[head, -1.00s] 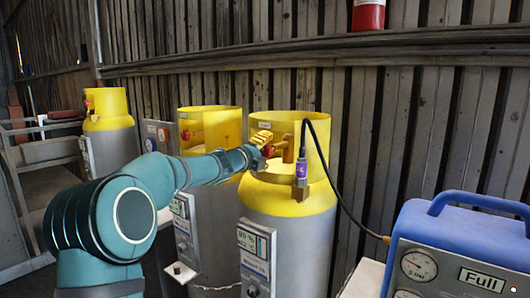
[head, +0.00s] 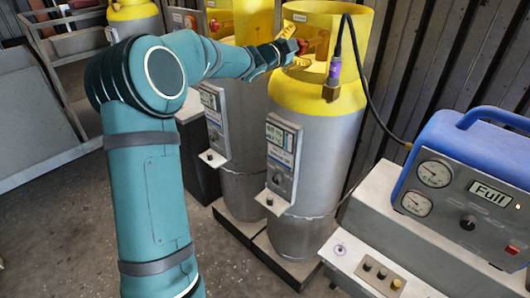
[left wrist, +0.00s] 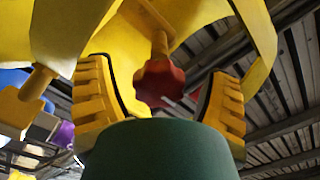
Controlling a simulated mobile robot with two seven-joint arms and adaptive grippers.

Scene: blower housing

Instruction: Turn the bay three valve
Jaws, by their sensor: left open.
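A red valve knob (left wrist: 158,83) on a yellow stem shows in the left wrist view, inside the yellow collar of a gas cylinder. My left gripper (left wrist: 163,100) is open, with its yellow fingers on either side of the knob and gaps left between. In the head view my left gripper (head: 296,46) is at the left opening of the collar of the front grey cylinder (head: 318,150). A hose with a purple connector (head: 334,72) is attached to this cylinder's valve. I cannot read a bay number. My right gripper is not in view.
A second grey and yellow cylinder (head: 240,120) stands close on the left, and another (head: 133,14) is farther back. A blue-topped gauge unit (head: 470,170) marked "Full" sits at right on a grey bench with knobs. The hose (head: 375,105) runs between it and the front cylinder.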

